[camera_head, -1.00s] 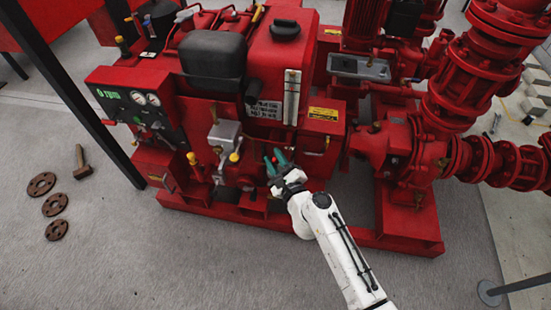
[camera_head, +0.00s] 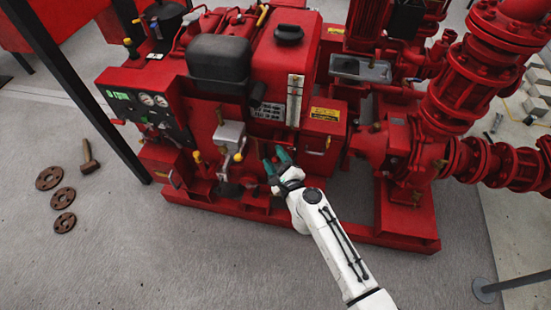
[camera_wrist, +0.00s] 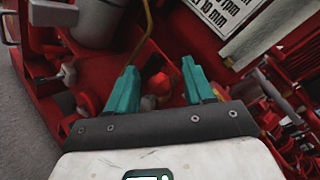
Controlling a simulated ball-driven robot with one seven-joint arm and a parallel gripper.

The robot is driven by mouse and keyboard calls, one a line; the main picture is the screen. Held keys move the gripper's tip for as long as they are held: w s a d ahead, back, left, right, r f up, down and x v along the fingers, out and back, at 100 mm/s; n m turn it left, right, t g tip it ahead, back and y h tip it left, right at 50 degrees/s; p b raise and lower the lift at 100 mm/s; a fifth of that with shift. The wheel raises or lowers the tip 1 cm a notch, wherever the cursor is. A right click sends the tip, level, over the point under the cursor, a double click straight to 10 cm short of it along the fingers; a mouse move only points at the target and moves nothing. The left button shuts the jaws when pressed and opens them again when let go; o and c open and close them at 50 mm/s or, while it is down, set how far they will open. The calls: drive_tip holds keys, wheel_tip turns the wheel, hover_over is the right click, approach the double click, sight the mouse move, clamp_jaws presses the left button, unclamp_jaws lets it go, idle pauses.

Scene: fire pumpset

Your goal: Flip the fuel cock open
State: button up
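My gripper (camera_head: 273,157) is at the front of the red engine, below the fuel tank (camera_head: 285,45). The wrist view shows its two teal fingers (camera_wrist: 159,64) apart, with nothing held between them. A small red part (camera_wrist: 158,86) shows in the gap between the fingers, and a thin brass pipe (camera_wrist: 146,35) runs down close to it. I cannot tell whether this red part is the fuel cock, or whether a finger touches it. I cannot make out the fuel cock's handle or its position in the head view.
A grey metal box (camera_head: 229,134) and a yellow knob (camera_head: 238,157) are left of my gripper. The control panel (camera_head: 150,105) is farther left. Red pump pipework (camera_head: 455,95) stands right.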

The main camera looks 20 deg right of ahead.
drive_tip(key=shift+s, duration=0.15)
drive_tip(key=s+r, duration=0.1)
drive_tip(key=s, duration=0.9)
drive_tip(key=shift+s+p, duration=0.25)
drive_tip(key=shift+p, duration=0.15)
drive_tip(key=s+a+r+n+g+y, duration=0.1)
drive_tip(key=s+a+n+g+y, duration=0.6)
drive_tip(key=n, duration=1.1)
drive_tip(key=s+d+r+n+g+h, duration=0.1)
drive_tip(key=s+d+n+g+h, duration=0.35)
drive_tip(key=s+d, duration=0.4)
drive_tip(key=s+d+r+n+g+h, duration=0.1)
drive_tip(key=s+d+n+g+h, duration=0.35)
drive_tip(key=s, duration=0.65)
wheel_tip(320, 180, up, 14)
drive_tip(key=d+y+p, duration=0.1)
drive_tip(key=p, duration=1.3)
drive_tip(key=shift+y, duration=0.4)
